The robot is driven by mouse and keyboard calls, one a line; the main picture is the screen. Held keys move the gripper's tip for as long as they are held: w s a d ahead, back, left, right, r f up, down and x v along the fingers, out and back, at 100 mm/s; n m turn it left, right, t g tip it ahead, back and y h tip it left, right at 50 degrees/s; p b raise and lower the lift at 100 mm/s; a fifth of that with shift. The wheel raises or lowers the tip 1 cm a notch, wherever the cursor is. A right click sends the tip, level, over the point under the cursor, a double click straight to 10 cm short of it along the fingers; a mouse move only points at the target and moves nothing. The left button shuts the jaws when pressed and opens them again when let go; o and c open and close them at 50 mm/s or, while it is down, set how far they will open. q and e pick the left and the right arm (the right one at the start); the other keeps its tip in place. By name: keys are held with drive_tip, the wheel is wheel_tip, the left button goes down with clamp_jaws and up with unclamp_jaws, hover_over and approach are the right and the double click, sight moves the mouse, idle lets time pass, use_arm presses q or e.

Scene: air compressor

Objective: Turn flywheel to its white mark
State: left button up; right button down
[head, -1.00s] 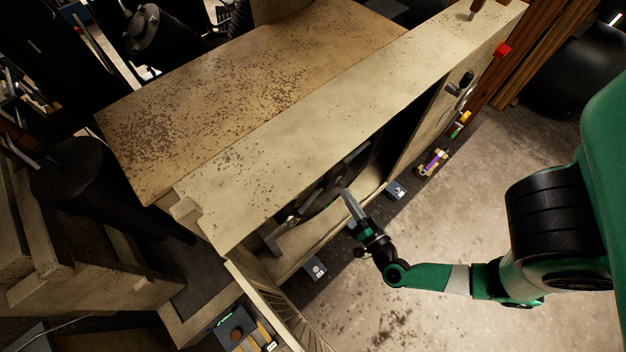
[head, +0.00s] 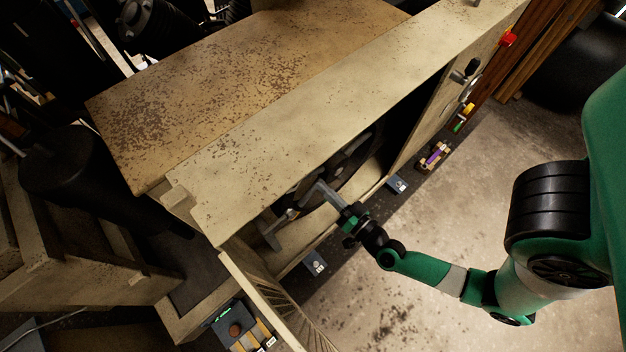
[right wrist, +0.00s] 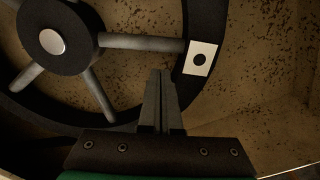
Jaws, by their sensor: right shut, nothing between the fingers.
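The flywheel (right wrist: 110,121) fills the upper left of the right wrist view, with a dark rim, grey spokes and a round hub (right wrist: 52,41). A white mark (right wrist: 201,58) with a black dot sits on its rim, at the outer end of a spoke. My right gripper (right wrist: 159,74) is shut and empty, its fingertips just below that spoke and left of the mark; I cannot tell whether they touch the wheel. In the head view the right gripper (head: 322,190) reaches into the cabinet opening, where the flywheel (head: 352,163) is partly hidden. My left gripper is not in view.
The rusty beige cabinet (head: 290,95) overhangs the wheel, and its opening edges lie close around my right gripper. An open panel (head: 262,295) stands at the lower left. A red knob (head: 508,38) and handles are on the cabinet's far end. Clear floor (head: 470,190) lies to the right.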

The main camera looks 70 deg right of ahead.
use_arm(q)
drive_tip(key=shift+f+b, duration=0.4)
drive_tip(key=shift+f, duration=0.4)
use_arm(e)
drive_tip(key=x, duration=0.5)
